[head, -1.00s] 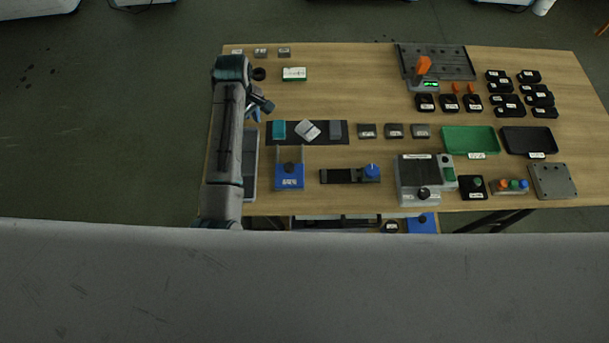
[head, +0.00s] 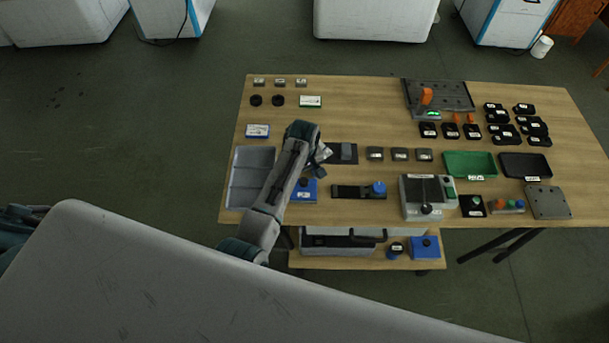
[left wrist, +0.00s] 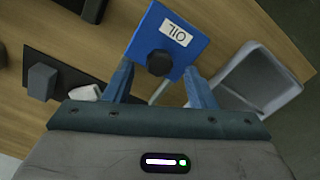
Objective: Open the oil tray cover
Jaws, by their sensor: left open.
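The oil tray cover (left wrist: 150,35) is a blue square plate with a white label reading OIL and a black round knob (left wrist: 160,63). In the head view the blue oil tray (head: 304,193) is at the front left of the table, partly hidden by my left arm. My left gripper (head: 322,156) hangs over that area. In the left wrist view its two blue fingers (left wrist: 160,80) are open, with the knob between and just beyond their tips. I cannot tell whether they touch it. My right gripper is not in view.
A grey bin (head: 235,190) stands left of the oil tray. A dark mat (head: 343,160) with a grey block lies behind it. A black slide with a blue knob (head: 378,188) is to the right. A lower shelf (head: 360,260) holds another blue box (head: 424,250).

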